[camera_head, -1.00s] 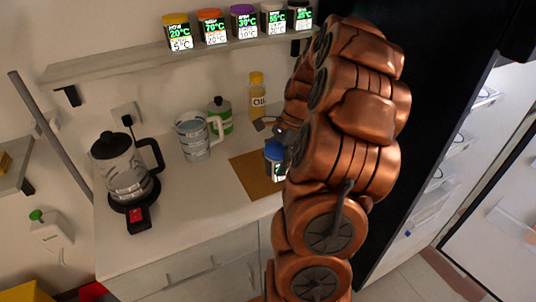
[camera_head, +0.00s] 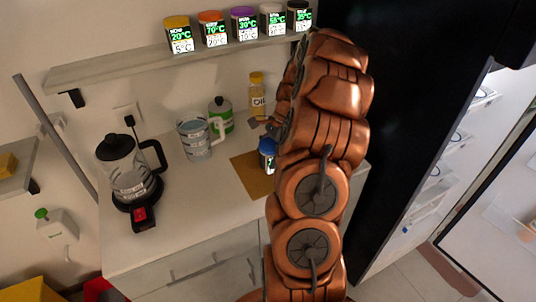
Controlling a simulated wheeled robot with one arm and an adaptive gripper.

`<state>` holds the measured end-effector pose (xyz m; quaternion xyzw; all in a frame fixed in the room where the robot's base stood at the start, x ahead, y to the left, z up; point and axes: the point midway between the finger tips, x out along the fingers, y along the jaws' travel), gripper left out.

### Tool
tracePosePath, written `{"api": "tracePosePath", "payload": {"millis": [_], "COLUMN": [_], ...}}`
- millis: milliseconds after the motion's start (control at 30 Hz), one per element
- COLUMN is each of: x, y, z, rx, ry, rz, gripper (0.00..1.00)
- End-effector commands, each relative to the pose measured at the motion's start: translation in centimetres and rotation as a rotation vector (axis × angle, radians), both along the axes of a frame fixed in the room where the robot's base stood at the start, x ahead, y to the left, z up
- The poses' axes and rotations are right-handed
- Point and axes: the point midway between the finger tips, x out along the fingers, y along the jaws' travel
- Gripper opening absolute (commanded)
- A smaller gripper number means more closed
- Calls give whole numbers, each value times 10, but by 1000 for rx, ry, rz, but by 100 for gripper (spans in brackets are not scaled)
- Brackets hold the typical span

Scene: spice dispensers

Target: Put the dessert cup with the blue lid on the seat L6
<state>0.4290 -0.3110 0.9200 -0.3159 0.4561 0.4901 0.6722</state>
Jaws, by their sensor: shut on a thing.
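The dessert cup with the blue lid (camera_head: 267,147) is upright over the back right part of the brown mat on the counter. It is partly hidden by my copper arm, and I cannot tell whether it touches the mat. My gripper (camera_head: 263,126) shows only as a grey part beside the arm, just above the cup's lid. It is shut on the cup, but its fingertips are mostly hidden. I cannot make out a seat marked L6.
The brown mat (camera_head: 248,178) lies on the white counter (camera_head: 190,225). A kettle (camera_head: 127,170), a clear jug (camera_head: 194,141), a green container (camera_head: 221,118) and an oil bottle (camera_head: 257,93) stand along the back. The wall shelf (camera_head: 120,73) holds several labelled jars. A dark panel (camera_head: 400,110) stands to the right.

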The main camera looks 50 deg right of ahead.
Motion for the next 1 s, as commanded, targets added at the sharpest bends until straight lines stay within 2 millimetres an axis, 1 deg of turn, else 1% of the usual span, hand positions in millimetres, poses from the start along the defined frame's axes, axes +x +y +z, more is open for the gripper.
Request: {"api": "tracePosePath", "payload": {"millis": [133, 467, 500, 633, 667, 1000], "x": [0, 0, 0, 0, 0, 0], "y": [0, -1, -1, -1, -1, -1], "z": [-9, -12, -12, -12, -12, -10], "rx": [0, -2, -2, -2, -2, -2], "ry": [-1, -1, -1, -1, -1, -1], "rz": [-1, -1, -1, -1, -1, -1], "gripper": [35, 35, 85, 98, 100, 100]}}
